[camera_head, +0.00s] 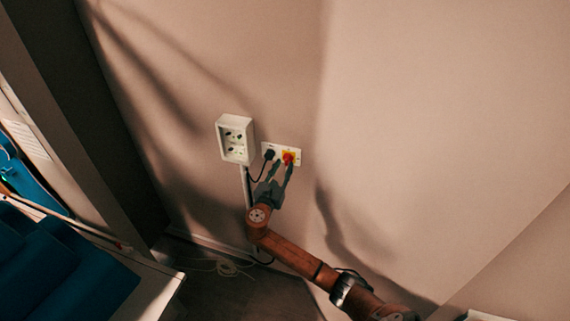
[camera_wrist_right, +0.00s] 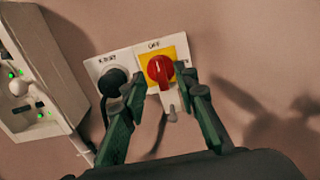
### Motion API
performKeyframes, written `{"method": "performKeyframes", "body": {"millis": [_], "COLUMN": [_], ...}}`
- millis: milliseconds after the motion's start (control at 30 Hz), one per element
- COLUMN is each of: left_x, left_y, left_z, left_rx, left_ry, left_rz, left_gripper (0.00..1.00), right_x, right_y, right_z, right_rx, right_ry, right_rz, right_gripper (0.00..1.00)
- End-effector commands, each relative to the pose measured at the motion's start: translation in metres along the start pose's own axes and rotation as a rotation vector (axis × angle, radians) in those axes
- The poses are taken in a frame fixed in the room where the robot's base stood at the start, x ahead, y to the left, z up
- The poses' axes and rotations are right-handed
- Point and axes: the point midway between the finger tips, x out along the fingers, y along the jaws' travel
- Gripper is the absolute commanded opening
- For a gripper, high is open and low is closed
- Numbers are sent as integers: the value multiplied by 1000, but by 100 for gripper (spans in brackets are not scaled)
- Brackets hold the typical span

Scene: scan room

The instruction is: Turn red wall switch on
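The red rotary switch (camera_head: 289,158) sits on a yellow square of a white wall plate. It shows larger in the right wrist view (camera_wrist_right: 159,70), with "OFF" printed above it and a label at its right partly hidden by a finger. My right gripper (camera_head: 281,170) reaches up to the plate from below. In the wrist view its two fingers (camera_wrist_right: 163,90) are open, one on each side of the red knob's lower part. I cannot tell whether either finger touches it. My left gripper is not in view.
A black plug (camera_head: 269,154) with a cable sits left of the switch, under an "X-RAY" label. A white wall box (camera_head: 236,139) with green lights juts out further left. The wall right of the switch is bare. Blue furniture (camera_head: 65,265) stands at the lower left.

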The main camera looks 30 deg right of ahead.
Motion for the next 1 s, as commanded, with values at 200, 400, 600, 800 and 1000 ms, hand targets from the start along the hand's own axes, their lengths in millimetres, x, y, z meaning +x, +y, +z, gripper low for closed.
{"method": "performKeyframes", "body": {"millis": [200,400,600,800,1000], "left_x": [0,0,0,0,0], "left_y": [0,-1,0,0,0], "left_z": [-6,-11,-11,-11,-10], "left_rx": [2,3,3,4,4], "left_ry": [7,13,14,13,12], "left_rz": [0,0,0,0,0], "left_gripper": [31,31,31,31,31], "right_x": [22,26,26,26,26], "right_y": [0,0,0,0,0], "right_z": [0,-1,-1,-1,-1], "right_rx": [0,1,1,1,1], "right_ry": [0,1,2,2,2], "right_rz": [1,1,1,1,1], "right_gripper": [28,28,23,9,0]}}
